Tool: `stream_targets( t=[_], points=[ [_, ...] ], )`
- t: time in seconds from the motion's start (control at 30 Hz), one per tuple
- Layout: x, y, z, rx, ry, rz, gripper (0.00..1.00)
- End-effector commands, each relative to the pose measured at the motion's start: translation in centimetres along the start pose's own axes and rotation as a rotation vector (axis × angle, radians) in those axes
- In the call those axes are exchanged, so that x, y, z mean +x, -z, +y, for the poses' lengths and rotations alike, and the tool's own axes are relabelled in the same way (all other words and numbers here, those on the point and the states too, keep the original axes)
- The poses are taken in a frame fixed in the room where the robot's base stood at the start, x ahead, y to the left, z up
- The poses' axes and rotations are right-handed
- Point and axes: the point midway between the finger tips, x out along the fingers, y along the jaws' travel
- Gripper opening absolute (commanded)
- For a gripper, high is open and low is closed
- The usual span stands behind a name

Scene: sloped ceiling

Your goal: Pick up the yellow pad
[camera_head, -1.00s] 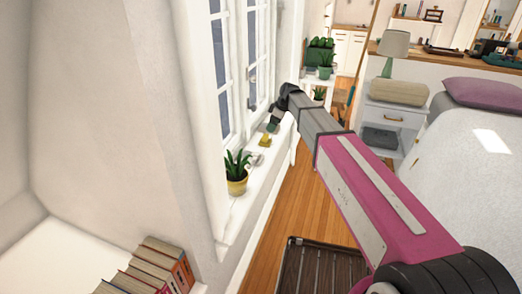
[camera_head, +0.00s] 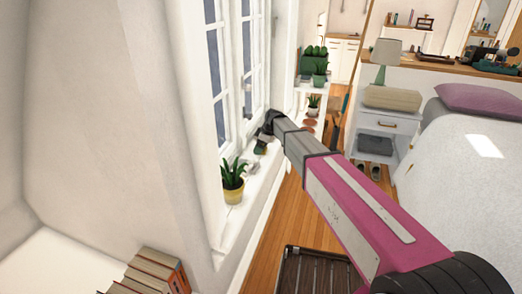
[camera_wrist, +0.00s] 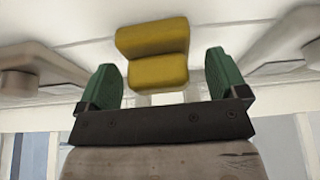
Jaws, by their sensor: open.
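The yellow pad (camera_wrist: 153,50) shows in the wrist view as a stepped yellow block on a white surface. It lies ahead of my gripper (camera_wrist: 164,74), between the lines of the two green fingers. The fingers are apart, with nothing held between them. I cannot tell whether they reach past the pad's near face. In the head view my gripper (camera_head: 261,147) is low over the white window sill (camera_head: 238,214). The pad is not clear there, hidden by the gripper and wrist.
A plant in a yellow pot (camera_head: 233,186) stands on the sill nearer than my gripper. Window panes (camera_head: 218,95) rise on the left. In the wrist view, a grey-beige object lies on each side of the pad (camera_wrist: 38,68). A bed (camera_head: 465,165) is on the right.

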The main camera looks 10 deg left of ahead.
Motion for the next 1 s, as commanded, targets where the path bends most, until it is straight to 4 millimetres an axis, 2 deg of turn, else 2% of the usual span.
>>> stream_targets(
  t=[0.1, 0.27, 0.3, 0.43, 0.47, 0.83, 1.0],
  points=[
    [0.8, 0.0, 0.0, 0.000, -0.001, 0.001, 0.92],
    [0.8, 0.0, 0.0, 0.000, -0.002, 0.001, 0.92],
    [0.8, 0.0, 0.0, 0.000, -0.002, 0.001, 0.85],
    [0.8, 0.0, 0.0, 0.000, -0.001, 0.001, 0.43],
    [0.8, 0.0, 0.0, 0.000, -0.001, 0.001, 0.39],
    [0.4, 0.1, 0.0, 0.000, -0.001, 0.001, 0.38],
    [-1.7, 1.0, 0.0, 0.000, -0.003, 0.002, 0.38]
  ],
)
